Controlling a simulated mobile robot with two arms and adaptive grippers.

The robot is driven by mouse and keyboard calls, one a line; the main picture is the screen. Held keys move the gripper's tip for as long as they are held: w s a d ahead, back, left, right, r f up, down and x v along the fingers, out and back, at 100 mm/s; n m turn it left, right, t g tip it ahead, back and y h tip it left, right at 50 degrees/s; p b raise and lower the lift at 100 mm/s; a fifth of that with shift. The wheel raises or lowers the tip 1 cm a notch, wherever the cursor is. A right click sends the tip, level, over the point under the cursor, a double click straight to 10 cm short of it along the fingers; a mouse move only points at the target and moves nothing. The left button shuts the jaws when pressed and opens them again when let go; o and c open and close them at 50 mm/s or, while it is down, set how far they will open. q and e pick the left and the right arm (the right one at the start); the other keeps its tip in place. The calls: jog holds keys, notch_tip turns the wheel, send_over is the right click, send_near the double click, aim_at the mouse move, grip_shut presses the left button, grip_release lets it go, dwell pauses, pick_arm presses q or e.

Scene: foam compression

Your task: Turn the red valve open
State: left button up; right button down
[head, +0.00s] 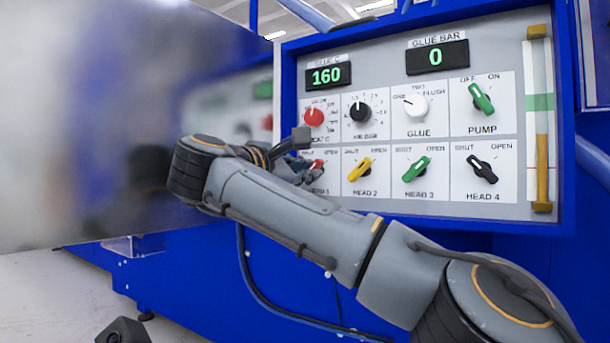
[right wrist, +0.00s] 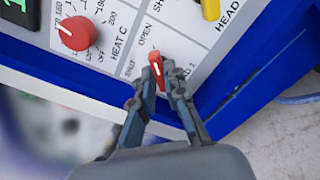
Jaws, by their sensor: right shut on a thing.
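The red valve is a small red handle with a white mark (right wrist: 156,66), on the HEAD 1 panel. In the right wrist view its marked end points upward, nearer the word OPEN than the word SHUT. My right gripper (right wrist: 160,88) is shut on the handle, one finger at each side. In the head view the red valve (head: 318,164) is partly covered by my right gripper (head: 312,170).
Beside it are the yellow HEAD 2 valve (head: 359,169), green HEAD 3 valve (head: 416,169) and black HEAD 4 valve (head: 482,169). A red HEAT C knob (head: 313,117) sits just above. The blue panel frame (head: 420,217) runs below. A blurred grey surface (head: 80,130) fills the left.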

dwell(0.4)
jog(key=c, duration=1.4)
grip_release()
jog(key=v, duration=1.2)
jog(key=shift+f, duration=0.1)
